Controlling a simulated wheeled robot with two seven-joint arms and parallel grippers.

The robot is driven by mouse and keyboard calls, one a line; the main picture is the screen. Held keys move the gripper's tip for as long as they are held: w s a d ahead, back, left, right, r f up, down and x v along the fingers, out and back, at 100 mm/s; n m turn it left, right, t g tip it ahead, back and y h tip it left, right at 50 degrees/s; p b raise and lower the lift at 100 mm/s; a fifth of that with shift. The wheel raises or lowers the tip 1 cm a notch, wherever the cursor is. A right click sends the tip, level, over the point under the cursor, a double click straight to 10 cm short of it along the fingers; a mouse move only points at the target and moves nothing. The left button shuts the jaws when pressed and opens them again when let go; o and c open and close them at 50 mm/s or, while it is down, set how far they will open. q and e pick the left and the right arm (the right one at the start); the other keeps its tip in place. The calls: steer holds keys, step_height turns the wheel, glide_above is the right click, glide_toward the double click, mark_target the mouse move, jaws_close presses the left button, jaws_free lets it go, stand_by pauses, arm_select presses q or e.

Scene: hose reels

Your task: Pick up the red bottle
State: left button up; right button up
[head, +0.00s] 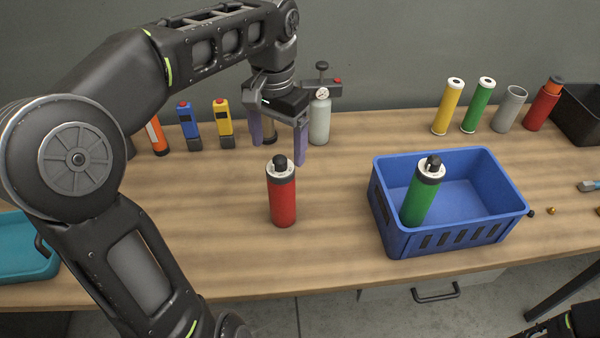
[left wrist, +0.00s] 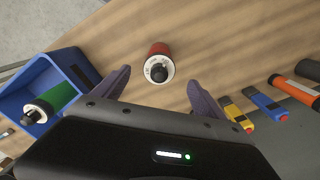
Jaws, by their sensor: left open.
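The red bottle (head: 283,198) stands upright on the wooden table, left of the blue crate, with a dark cap on a pale collar. My left gripper (head: 278,150) is open and empty, above and behind the bottle, apart from it. In the left wrist view the red bottle (left wrist: 159,65) shows ahead of and between the two open purple fingers of the gripper (left wrist: 160,90). My right gripper is not seen; only a dark piece of my body shows at the lower right corner of the head view.
A blue crate (head: 452,239) holds a green bottle (head: 420,200) leaning inside. Several cylinders, including a yellow one (head: 448,107), stand at the back right. Blue (head: 188,125) and yellow (head: 222,122) devices and a grey pump bottle (head: 320,120) stand at the back. A teal tray (head: 22,250) is far left.

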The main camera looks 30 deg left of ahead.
mark_target(279, 158)
arm_select(q)
steer(key=shift+w, duration=0.25)
steer(key=shift+s, duration=0.4)
step_height(279, 158, down, 3)
steer(key=shift+w+r+b, duration=0.1)
steer(key=shift+w+b, duration=0.05)
steer(key=shift+b, duration=0.85)
steer(key=shift+r, duration=0.1)
steer(key=shift+f+p, duration=0.3)
steer(key=shift+f, duration=0.2)
step_height(279, 158, down, 4)
steer(key=shift+w+f+p, duration=0.1)
steer(key=shift+f+p, duration=0.05)
steer(key=shift+p, duration=0.2)
